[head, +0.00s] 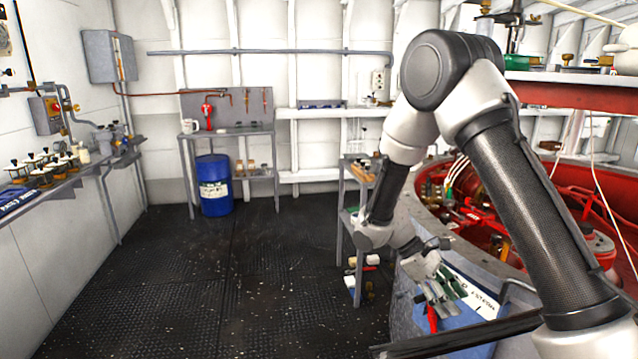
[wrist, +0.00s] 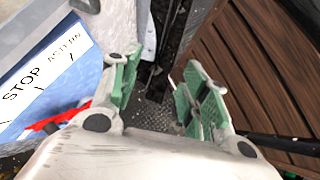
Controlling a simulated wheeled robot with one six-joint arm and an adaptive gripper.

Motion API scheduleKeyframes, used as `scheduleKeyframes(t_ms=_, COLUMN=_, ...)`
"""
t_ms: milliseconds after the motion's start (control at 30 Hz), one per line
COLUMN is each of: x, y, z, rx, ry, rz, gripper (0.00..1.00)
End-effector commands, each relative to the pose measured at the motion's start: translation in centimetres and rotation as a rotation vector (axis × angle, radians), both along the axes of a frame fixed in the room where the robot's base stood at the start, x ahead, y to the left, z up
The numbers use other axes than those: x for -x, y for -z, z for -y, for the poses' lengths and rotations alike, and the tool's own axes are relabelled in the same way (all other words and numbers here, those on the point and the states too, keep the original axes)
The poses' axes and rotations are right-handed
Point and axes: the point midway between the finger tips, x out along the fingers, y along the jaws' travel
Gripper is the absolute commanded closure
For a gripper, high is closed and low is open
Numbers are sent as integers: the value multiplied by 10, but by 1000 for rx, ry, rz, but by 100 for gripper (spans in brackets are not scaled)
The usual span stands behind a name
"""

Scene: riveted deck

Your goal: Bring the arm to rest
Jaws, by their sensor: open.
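My gripper (head: 442,292) hangs at the end of my bent arm, low in the head view and right of the middle. In the wrist view its two green-padded fingers (wrist: 160,92) stand apart with nothing between them. In the head view it is in front of the blue panel with a white label (head: 480,300) on the curved grey casing. The same label, reading "STOP" and "ASTERN", shows at the left of the wrist view (wrist: 45,75). A red pointer or handle (wrist: 58,120) lies near the left finger, and I cannot tell whether they touch.
A grey shelf stand (head: 345,215) stands just left of my forearm. A red machinery pit (head: 500,205) lies behind my arm. A blue drum (head: 213,188) and a workbench (head: 232,132) stand at the back. The dark floor (head: 220,275) at the left is clear.

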Motion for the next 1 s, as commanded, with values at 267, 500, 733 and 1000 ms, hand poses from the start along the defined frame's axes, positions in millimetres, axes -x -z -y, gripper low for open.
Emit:
scheduleKeyframes(t_ms=267, x=57, y=-99, z=10, rx=-208, ry=359, rz=311, gripper=55)
scheduleKeyframes(t_ms=500, x=109, y=-161, z=20, rx=-385, ry=589, rz=559, gripper=55)
scheduleKeyframes(t_ms=733, x=154, y=-208, z=34, rx=-525, ry=707, rz=803, gripper=55)
scheduleKeyframes(t_ms=1000, x=175, y=-252, z=53, rx=-594, ry=734, rz=1035, gripper=55)
